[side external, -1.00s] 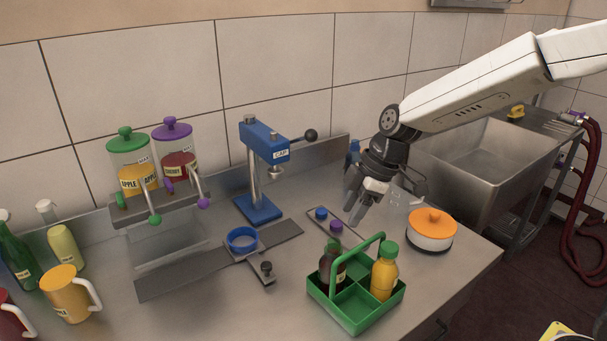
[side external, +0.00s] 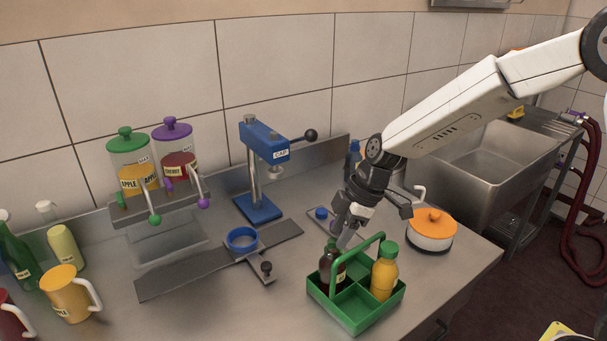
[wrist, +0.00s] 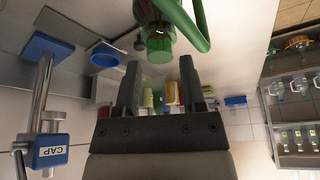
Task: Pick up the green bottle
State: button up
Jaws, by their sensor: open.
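My gripper (side external: 342,238) is open and empty, pointing down just above and behind this bottle. In the wrist view, the neck lies just beyond and roughly centred between my fingertips (wrist: 160,74); contact cannot be told. Another, taller dark green bottle (side external: 17,255) stands at the far left of the counter.
An orange juice bottle with a green cap (side external: 384,272) shares the crate, right of the raised handle (side external: 372,240). An orange-lidded pot (side external: 431,232) is to the right. The blue cap press (side external: 262,160) and blue ring (side external: 242,240) are left.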

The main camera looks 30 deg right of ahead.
jog(key=shift+x, duration=1.2)
grip_shut()
jog(key=shift+r, duration=0.1)
dwell(0.7)
